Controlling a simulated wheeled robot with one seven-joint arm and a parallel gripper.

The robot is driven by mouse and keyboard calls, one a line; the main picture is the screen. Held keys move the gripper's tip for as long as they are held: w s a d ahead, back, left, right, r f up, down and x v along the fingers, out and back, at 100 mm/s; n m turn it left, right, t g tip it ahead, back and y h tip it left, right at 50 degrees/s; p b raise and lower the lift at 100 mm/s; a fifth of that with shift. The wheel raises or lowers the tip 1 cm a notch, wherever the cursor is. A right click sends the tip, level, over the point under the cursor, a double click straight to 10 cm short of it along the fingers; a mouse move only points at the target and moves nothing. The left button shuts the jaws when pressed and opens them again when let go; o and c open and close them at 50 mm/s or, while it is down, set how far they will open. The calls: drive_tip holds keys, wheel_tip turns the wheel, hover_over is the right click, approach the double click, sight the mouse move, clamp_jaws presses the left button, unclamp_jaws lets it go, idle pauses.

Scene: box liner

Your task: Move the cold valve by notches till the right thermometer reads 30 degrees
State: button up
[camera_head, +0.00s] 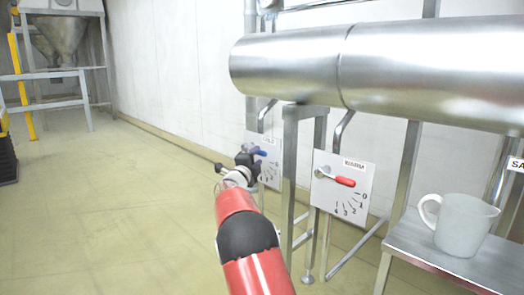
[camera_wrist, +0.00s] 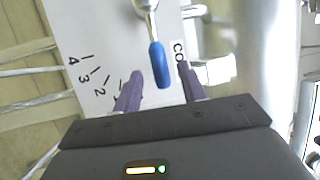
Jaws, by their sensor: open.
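The cold valve's blue lever (camera_wrist: 160,66) lies between the two purple fingers of my gripper (camera_wrist: 159,74) in the wrist view. The jaws are open, with a gap visible on each side of the lever. The lever is on a white dial plate (camera_wrist: 95,28) marked 4, 3, 2 and a partly covered mark; a label beginning "CO" is partly hidden by a finger. No thermometer is recognisable in either view.
A second dial plate (camera_head: 338,193) with a red lever (camera_head: 345,182) pointing near 0 stands to the right. A large metal pipe (camera_head: 420,68) runs above. A white mug (camera_head: 463,226) stands on a metal table (camera_head: 425,252).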

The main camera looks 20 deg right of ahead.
drive_tip(key=p+x, duration=0.1)
drive_tip(key=x, duration=0.4)
drive_tip(key=shift+w+d+r+p, duration=0.1)
drive_tip(key=shift+w+d+p, duration=0.1)
drive_tip(key=shift+d+p, duration=0.1)
clamp_jaws()
